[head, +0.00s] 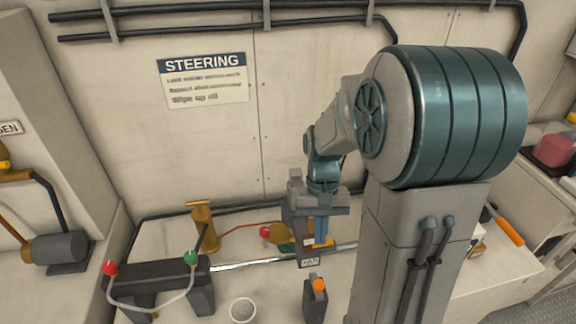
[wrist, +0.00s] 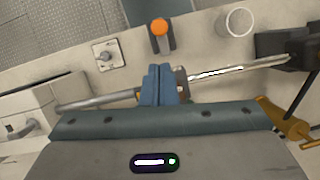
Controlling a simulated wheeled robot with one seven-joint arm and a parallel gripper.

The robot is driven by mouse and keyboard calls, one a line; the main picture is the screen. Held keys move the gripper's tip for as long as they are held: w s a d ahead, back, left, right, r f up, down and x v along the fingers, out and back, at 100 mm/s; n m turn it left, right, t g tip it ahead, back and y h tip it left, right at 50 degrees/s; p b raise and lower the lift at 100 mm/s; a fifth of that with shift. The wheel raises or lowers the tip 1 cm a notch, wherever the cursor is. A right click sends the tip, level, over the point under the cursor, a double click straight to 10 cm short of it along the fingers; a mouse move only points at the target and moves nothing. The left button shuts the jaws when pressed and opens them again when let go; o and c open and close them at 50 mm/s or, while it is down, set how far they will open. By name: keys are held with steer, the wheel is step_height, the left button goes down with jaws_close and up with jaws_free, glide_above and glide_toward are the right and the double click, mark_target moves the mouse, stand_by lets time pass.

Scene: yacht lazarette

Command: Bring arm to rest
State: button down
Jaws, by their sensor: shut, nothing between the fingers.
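My gripper (head: 322,237) is in the middle of the head view, at the end of my bent arm, pointing down over the bench. In the wrist view its blue fingers (wrist: 159,72) are together with nothing between them. A silver rod (wrist: 215,75) runs along the bench below the fingers in the wrist view. I cannot tell whether the fingers touch anything there. Part of the area behind the gripper is hidden by my arm.
A dark block with red and green knobs (head: 155,276) is further left. A brass fitting (head: 203,230) stands behind. A steering sign (head: 205,80) hangs on the wall.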

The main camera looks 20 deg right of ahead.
steer(key=s+a+r+n+t+b, duration=0.1)
steer(key=s+a+r+n+t, duration=0.1)
steer(key=s+a+r+t, duration=0.2)
steer(key=shift+s+a+r+n+t+h, duration=0.2)
steer(key=shift+s+r+n+t+h, duration=0.2)
steer(key=shift+s+r+t, duration=1.7)
steer(key=shift+w+r+g, duration=0.5)
steer(key=shift+w, duration=0.1)
